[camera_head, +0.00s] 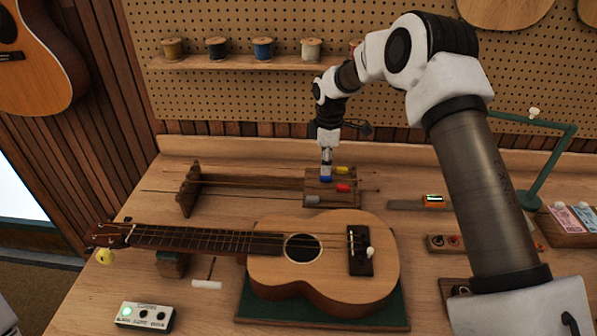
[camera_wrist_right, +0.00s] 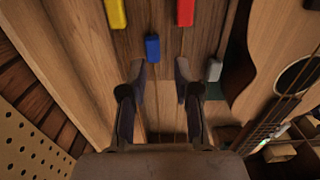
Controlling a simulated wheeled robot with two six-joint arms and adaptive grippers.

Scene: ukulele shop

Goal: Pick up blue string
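The blue string's blue end tag (camera_head: 326,179) sits among the strings laid across a wooden rack (camera_head: 188,195) behind the ukulele. My right gripper (camera_head: 326,166) points down right at this tag in the head view. In the right wrist view the blue tag (camera_wrist_right: 152,48) lies just past the fingertips, roughly in line with the gap between them. The right gripper (camera_wrist_right: 160,70) has its fingers apart with nothing seen held between them. Whether a finger touches the tag cannot be told. My left gripper is out of view.
Yellow (camera_head: 342,170), red (camera_head: 343,188) and grey (camera_head: 312,199) tags sit close around the blue one. A ukulele (camera_head: 335,265) lies in front on a green mat (camera_head: 262,312). Spools stand on a shelf (camera_head: 235,64) behind. A green lamp (camera_head: 550,160) stands at the right.

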